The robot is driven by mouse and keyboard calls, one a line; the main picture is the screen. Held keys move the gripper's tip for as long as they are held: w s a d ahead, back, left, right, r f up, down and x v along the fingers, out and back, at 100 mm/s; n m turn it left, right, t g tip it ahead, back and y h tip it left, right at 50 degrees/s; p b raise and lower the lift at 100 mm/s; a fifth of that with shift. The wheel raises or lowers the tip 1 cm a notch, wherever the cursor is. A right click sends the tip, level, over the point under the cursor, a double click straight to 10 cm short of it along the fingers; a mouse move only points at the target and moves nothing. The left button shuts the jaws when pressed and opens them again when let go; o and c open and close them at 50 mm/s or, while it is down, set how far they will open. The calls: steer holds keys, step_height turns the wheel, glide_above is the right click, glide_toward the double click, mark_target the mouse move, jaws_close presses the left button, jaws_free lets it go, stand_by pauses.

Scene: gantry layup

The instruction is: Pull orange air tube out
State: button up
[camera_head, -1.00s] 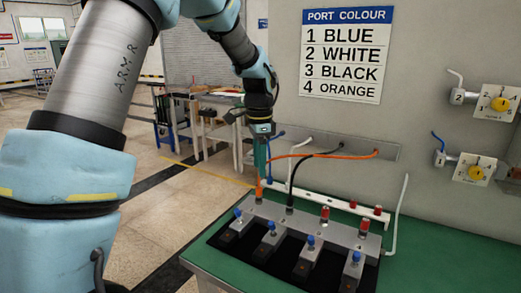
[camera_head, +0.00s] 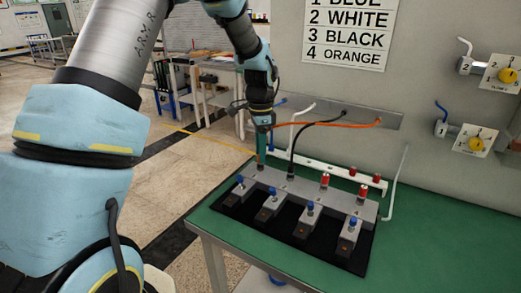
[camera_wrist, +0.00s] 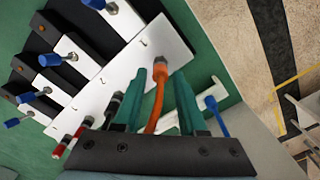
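The orange air tube (camera_head: 340,124) runs from the wall strip across to my gripper (camera_head: 260,164), above the left end of the grey port block (camera_head: 325,199). In the wrist view the orange tube (camera_wrist: 157,105) stands between the two green fingers of my gripper (camera_wrist: 160,78). Gaps show beside the tube, so the fingers look open around it. The fingertips are close above the leftmost port in the head view. The fingers hide the tube's lower end there, so I cannot tell how deep it sits in the port.
A black tube (camera_head: 292,160) enters the block just right of my gripper. Red fittings (camera_head: 325,180) and blue-capped levers (camera_head: 310,208) stand farther along. A white rack (camera_head: 340,175) lies behind the block. The green table (camera_head: 440,235) is clear on the right.

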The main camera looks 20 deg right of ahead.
jaws_close()
stand_by(0.6)
